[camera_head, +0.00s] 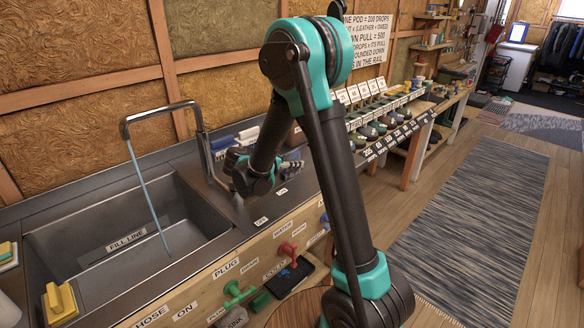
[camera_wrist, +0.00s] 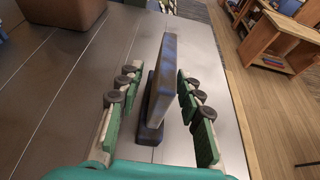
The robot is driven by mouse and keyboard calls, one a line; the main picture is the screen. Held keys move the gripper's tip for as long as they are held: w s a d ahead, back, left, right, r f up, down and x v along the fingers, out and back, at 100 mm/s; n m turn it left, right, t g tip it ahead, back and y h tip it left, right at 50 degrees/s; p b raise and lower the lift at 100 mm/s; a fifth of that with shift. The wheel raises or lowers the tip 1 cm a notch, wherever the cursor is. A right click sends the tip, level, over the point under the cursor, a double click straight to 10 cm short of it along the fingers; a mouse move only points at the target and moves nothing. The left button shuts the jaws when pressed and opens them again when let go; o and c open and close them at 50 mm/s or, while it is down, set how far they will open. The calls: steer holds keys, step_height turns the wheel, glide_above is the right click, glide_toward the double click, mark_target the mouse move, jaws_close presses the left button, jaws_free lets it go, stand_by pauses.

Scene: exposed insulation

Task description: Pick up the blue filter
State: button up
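The blue filter (camera_wrist: 163,82) is a dark blue, worn, slab-like piece standing on edge on the grey metal counter in the wrist view. A darker blue wider part (camera_wrist: 149,122) shows at its near lower end. My gripper (camera_wrist: 157,88) is open, with one finger on each side of the filter and a visible gap on both sides, narrower on the right. In the head view my arm reaches down to the counter right of the sink, and I cannot clearly make out the filter there.
The metal counter (camera_wrist: 65,105) is bare left of the filter; its edge and the wooden floor lie to the right. A brown container (camera_wrist: 45,42) stands at upper left. In the head view are a sink (camera_head: 125,235), its faucet (camera_head: 200,140) and labelled goods on the right.

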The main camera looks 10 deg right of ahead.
jaws_close()
stand_by(0.4)
